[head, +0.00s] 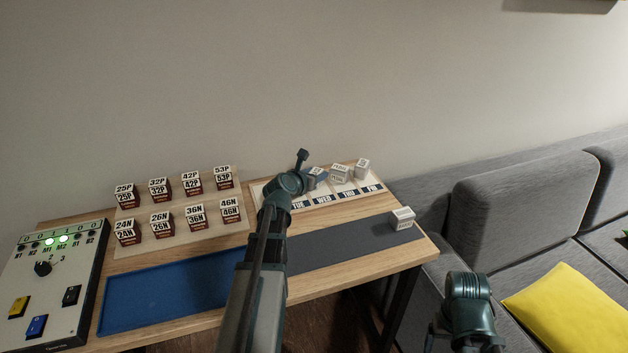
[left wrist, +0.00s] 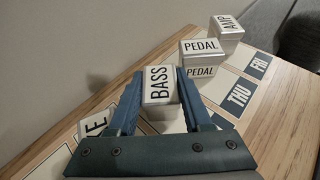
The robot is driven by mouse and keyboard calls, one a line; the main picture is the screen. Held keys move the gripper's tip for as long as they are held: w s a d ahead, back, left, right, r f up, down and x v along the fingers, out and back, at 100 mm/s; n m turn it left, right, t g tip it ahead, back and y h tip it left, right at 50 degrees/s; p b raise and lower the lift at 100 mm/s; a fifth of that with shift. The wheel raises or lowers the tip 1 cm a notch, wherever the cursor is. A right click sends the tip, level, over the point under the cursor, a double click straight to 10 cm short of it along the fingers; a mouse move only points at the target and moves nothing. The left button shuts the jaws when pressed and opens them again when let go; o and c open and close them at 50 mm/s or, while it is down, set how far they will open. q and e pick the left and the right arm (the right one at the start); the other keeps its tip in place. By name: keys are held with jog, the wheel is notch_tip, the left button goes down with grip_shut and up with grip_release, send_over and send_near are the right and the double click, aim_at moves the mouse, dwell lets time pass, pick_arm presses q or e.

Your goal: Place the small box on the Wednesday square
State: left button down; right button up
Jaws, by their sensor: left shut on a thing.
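My left gripper (left wrist: 154,95) is shut on a small white box marked BASS (left wrist: 158,84), with one blue finger on each side. In the head view my left gripper (head: 314,180) is at the day board (head: 264,187), and the BASS box (head: 317,171) shows partly beyond it. The box is over the Wednesday column, behind the WED label (head: 323,198). I cannot tell whether it touches the board. The fingers hide much of the Wednesday square. My right gripper is not in view; only part of my right arm shows.
A PEDAL box (left wrist: 201,72) stands close by in the THU column, and an AMP box (left wrist: 226,30) in the FRI column. Another white box (left wrist: 92,135) shows partly at lower left. One more box (head: 403,218) sits on the grey strip (head: 340,248). The blue tray (head: 165,293) is empty.

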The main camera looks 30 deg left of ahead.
pick_arm(q)
jog(key=shift+f, duration=0.15)
jog(key=c, duration=0.6)
grip_release()
